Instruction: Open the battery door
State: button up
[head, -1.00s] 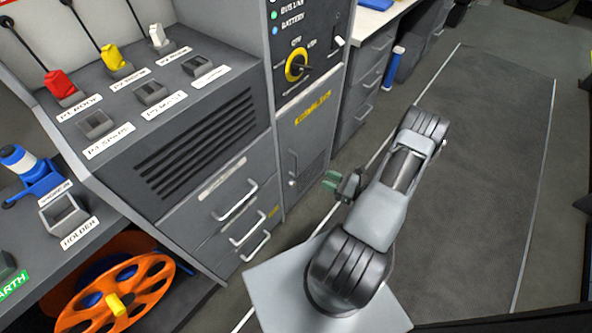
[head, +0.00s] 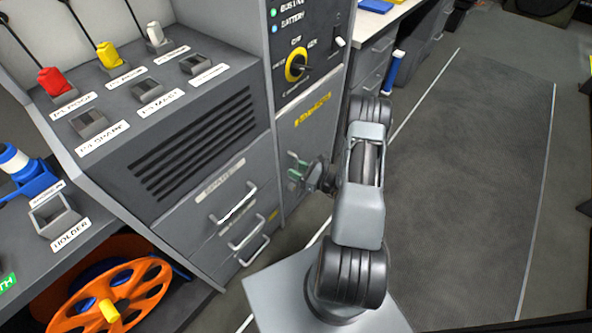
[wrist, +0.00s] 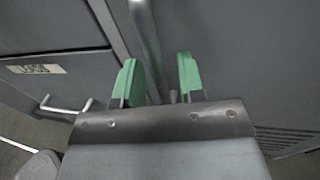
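The grey cabinet door (head: 306,135) with a yellow label, which I take for the battery door, is in the head view below the switch panel. It looks shut. In the wrist view, its upright bar handle (wrist: 147,40) runs between the green fingers of my gripper (wrist: 157,62). My gripper is open, one finger on each side of the bar, with a gap visible on both sides. In the head view, my gripper (head: 297,170) is in front of the door's handle side and hides the handle.
Drawers with bar handles (head: 234,205) are left of the door. A yellow rotary switch (head: 296,65) is on the panel above. An orange reel (head: 108,300) sits low at the left. The floor (head: 465,190) at right is clear.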

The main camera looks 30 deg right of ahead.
grip_shut()
dwell(0.3)
